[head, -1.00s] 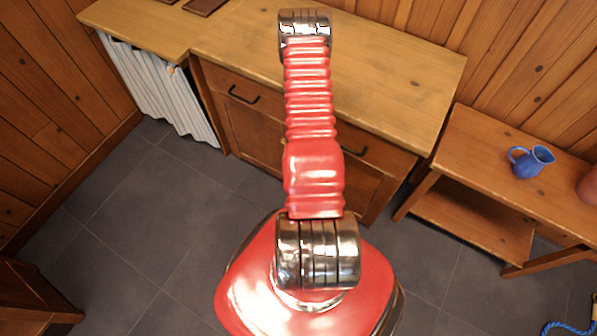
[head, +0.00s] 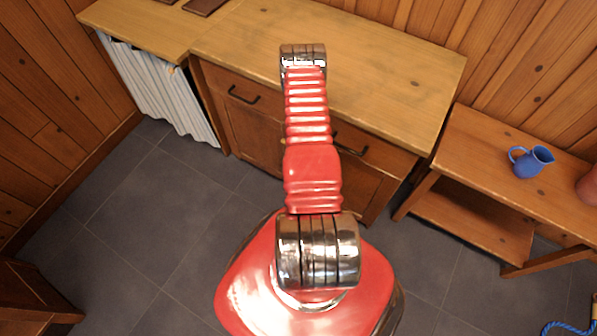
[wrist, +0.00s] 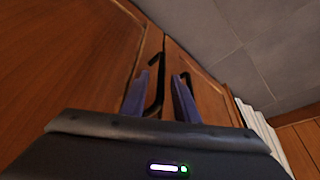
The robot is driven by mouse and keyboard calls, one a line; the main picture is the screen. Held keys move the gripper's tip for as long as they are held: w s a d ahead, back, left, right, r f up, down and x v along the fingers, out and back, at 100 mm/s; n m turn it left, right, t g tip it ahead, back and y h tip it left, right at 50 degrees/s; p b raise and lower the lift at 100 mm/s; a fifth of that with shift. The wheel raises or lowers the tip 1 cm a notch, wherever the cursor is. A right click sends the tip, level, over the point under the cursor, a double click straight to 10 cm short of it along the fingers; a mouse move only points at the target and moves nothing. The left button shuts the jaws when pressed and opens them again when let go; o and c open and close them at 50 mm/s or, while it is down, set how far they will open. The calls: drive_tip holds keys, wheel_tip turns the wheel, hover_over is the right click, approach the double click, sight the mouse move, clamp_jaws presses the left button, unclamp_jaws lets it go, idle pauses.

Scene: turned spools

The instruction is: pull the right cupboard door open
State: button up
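The right cupboard door (head: 362,188) shows in the head view, partly behind my arm, below a drawer. In the wrist view, which sees the cupboard turned around, this door (wrist: 70,60) fills the left side. Its black bar handle (wrist: 157,88) stands near the seam. My gripper (wrist: 163,92) is open, with one blue-grey finger on each side of that handle; I cannot tell whether they touch it. Another dark handle (wrist: 187,78), on the left door (wrist: 205,90), is close by the right finger. The door looks shut. The head view hides my gripper behind the arm.
The wooden worktop (head: 400,85) lies above the doors. A white curtain (head: 160,90) hangs at left. A low bench (head: 475,150) with a blue jug (head: 531,161) stands at right. The grey tiled floor (head: 150,220) before the cupboard is open.

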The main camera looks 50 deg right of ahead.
drive_tip(key=shift+c, duration=0.3)
clamp_jaws()
idle(0.3)
